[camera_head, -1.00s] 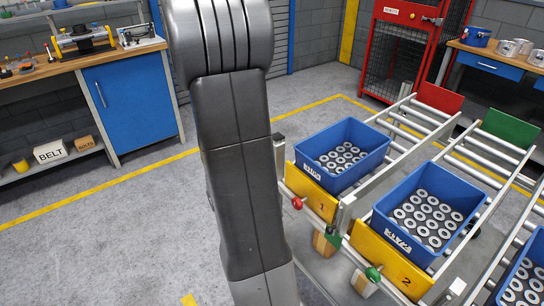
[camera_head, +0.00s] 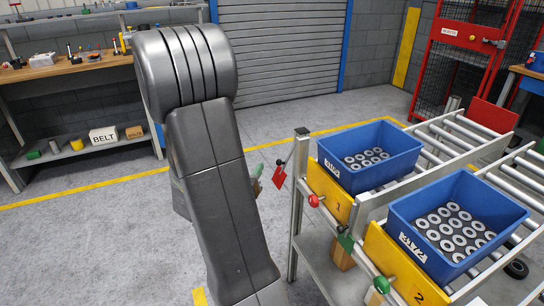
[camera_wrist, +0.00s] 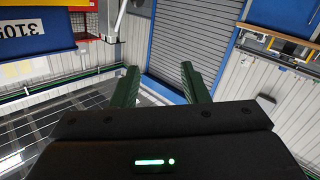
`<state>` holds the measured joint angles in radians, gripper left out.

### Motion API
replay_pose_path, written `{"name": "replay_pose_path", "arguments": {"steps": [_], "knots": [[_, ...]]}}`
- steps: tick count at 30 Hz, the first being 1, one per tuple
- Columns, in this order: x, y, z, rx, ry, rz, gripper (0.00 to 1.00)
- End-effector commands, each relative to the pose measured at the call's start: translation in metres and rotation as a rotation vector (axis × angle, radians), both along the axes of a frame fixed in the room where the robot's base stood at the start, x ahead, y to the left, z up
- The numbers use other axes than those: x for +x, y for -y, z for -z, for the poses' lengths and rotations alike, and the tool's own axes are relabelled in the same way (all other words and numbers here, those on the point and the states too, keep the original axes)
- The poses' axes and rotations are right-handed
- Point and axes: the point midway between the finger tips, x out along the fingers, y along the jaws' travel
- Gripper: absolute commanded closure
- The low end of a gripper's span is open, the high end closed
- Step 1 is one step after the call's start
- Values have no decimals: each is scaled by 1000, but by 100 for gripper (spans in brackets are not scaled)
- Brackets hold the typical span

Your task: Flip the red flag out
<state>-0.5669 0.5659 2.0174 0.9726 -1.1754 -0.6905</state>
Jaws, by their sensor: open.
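A small red flag (camera_head: 279,176) with a black knob above it hangs by the grey post at the left end of the roller rack. My gripper is mostly hidden behind my arm in the head view; a green fingertip (camera_head: 257,172) shows just left of the flag, and I cannot tell whether they touch. In the wrist view my gripper (camera_wrist: 160,70) has its two green fingers apart, with nothing between them. I cannot pick out the flag in the wrist view.
Blue bins with metal rings, bin 1 (camera_head: 341,177) and bin 2 (camera_head: 405,237), stand on the roller lanes. A red knob (camera_head: 314,201) and green knob (camera_head: 381,284) line the front rail. A red plate (camera_head: 491,114) ends lane 1. Floor left is clear.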

Motion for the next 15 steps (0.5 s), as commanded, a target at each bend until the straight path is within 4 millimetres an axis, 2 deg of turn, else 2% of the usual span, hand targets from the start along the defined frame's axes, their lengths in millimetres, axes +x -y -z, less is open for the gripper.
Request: {"name": "replay_pose_path", "arguments": {"steps": [3,7,11,15], "knots": [[-8,8,-1,7,46,68,59],[-7,13,-4,9,60,92,59],[7,19,-4,9,60,94,59],[32,30,-4,8,59,94,59]]}}
